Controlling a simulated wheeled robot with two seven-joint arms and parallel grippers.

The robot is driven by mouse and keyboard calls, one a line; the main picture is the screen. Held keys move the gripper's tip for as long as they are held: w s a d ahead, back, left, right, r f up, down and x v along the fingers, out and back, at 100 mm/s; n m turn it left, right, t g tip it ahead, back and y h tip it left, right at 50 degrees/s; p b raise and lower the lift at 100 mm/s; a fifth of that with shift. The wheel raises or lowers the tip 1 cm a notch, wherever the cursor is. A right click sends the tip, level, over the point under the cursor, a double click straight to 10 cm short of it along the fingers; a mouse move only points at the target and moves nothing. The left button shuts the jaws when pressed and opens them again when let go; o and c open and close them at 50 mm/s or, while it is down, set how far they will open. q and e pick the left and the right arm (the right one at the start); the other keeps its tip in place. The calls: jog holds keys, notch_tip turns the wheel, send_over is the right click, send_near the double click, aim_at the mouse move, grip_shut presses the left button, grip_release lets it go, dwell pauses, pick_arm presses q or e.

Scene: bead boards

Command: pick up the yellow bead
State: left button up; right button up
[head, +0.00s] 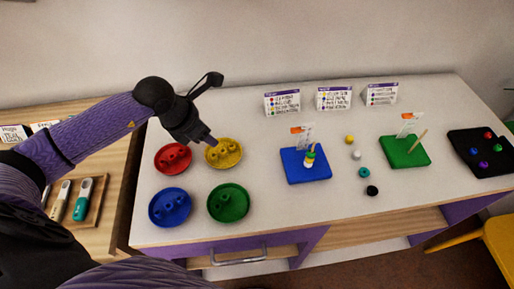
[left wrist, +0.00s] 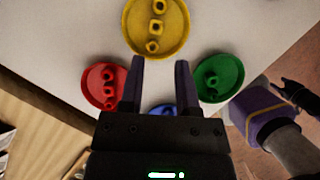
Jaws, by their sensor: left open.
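Several yellow beads sit in a round yellow dish (head: 238,158); in the left wrist view, beads such as one yellow bead (left wrist: 156,27) stand in a row in the yellow dish (left wrist: 132,38). Another yellow bead (head: 349,139) lies loose on the table right of the blue board (head: 292,176). My left gripper (head: 214,110) hangs above the yellow dish's left side. In the left wrist view its fingers (left wrist: 160,63) are apart with nothing between them, just below the yellow dish. A dark end of what looks like my other arm shows at that view's right edge; its jaws are unclear.
Red (head: 172,171), blue (head: 157,218) and green (head: 241,214) dishes hold beads close by. The blue board carries a peg with beads. A green board (head: 400,158) has a bare-looking peg. Loose beads lie between boards. A black tray (head: 472,139) is far right. Cards stand behind.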

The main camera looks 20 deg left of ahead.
aim_at(230, 147)
pick_arm(q)
jog(key=b+x, duration=0.1)
jog(key=x, duration=0.2)
jog(key=w+b+x, duration=0.1)
jog(key=x, duration=0.2)
jog(key=b+x, duration=0.1)
jog(key=x, duration=0.3)
jog(key=shift+w+d+r, duration=0.2)
jog(key=shift+c, duration=0.3)
grip_shut()
